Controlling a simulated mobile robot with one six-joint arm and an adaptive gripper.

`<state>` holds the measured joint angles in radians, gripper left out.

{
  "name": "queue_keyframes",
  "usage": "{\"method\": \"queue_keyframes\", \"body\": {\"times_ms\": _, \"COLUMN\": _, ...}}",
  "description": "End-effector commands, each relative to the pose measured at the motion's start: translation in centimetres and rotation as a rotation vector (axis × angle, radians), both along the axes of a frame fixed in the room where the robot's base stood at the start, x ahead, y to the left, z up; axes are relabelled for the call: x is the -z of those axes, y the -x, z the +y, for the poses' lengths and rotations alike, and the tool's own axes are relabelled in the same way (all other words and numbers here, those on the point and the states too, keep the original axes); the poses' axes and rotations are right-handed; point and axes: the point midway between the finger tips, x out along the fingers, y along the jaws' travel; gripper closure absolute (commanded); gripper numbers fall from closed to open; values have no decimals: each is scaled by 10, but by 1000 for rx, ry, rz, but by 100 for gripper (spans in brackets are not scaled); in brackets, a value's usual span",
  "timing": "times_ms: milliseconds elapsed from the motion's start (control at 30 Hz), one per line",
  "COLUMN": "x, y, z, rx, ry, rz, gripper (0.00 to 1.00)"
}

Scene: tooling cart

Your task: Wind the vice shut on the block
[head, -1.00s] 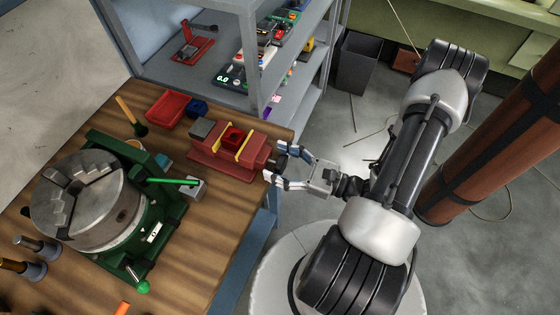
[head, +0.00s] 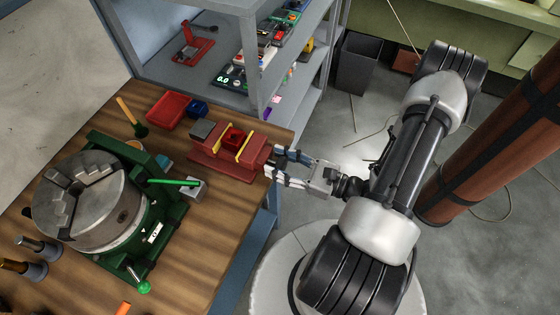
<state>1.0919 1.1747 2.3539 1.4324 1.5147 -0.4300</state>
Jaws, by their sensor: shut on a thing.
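The red vice (head: 210,160) sits near the right edge of the wooden bench. A dark red block (head: 233,137) stands between its two yellow-edged jaws (head: 243,147). From this angle I cannot tell whether both jaws touch the block. My gripper (head: 276,166) is at the vice's right end, beyond the bench edge, with its fingers pointing left. It is shut on the vice handle, which is mostly hidden between and behind the fingers.
A large green-based chuck (head: 85,200) fills the bench's left side. A red bin (head: 168,109) and a blue bin (head: 197,107) stand behind the vice. A grey shelf unit (head: 255,70) rises behind the bench. Open floor lies right of the bench.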

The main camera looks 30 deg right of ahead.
Motion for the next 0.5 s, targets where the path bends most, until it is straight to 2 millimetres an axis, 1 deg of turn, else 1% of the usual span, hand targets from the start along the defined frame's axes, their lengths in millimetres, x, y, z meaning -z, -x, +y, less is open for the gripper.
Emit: {"method": "queue_keyframes", "body": {"times_ms": 500, "x": -1, "y": -2, "z": -2, "rx": 0, "ry": -304, "rz": 222, "gripper": 81}}
